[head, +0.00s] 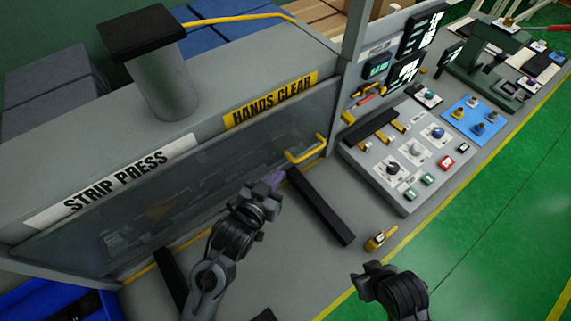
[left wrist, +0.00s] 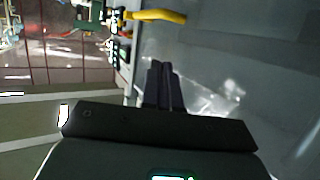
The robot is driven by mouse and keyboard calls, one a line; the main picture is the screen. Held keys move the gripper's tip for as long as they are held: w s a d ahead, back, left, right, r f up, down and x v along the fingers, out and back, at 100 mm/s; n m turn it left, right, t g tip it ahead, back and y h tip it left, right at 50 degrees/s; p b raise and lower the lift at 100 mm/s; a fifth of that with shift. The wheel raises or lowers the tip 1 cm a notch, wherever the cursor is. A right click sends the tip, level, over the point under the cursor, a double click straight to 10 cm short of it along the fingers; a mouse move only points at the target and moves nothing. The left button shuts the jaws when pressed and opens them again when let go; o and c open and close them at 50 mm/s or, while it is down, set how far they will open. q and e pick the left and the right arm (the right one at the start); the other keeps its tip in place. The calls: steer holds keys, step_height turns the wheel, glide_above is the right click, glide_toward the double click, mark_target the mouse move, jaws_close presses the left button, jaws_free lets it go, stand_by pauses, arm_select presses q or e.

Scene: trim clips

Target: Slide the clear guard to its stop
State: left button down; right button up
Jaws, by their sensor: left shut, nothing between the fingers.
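The clear guard (head: 190,185) is a see-through panel across the front of the grey strip press, under the "STRIP PRESS" and "HANDS CLEAR" labels. Its yellow handle (head: 308,150) is at the panel's right end, close to the upright post. My left gripper (head: 276,180) is just left of and below the handle, in front of the panel, apart from the handle. In the left wrist view the left fingers (left wrist: 164,84) are together and empty, and the yellow handle (left wrist: 158,16) shows beyond them at the top. My right gripper (head: 362,279) is low in the head view; its fingers are unclear.
A black bar (head: 320,206) lies on the bench below the handle. A small yellow clip-like part (head: 380,239) is near the front edge. The grey control panel (head: 400,165) with buttons stands to the right. Green floor lies beyond the yellow line.

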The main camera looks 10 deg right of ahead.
arm_select(q)
steer(key=w+d+f, duration=0.4)
steer(key=w+f, duration=0.1)
steer(key=w, duration=0.2)
steer(key=shift+d+f, duration=0.2)
steer(key=shift+d, duration=0.05)
step_height(320, 180, down, 4)
steer(key=shift+s+f+b, duration=0.1)
steer(key=shift+f+b, duration=0.1)
steer(key=shift+b, duration=0.5)
steer(key=shift+r, duration=0.15)
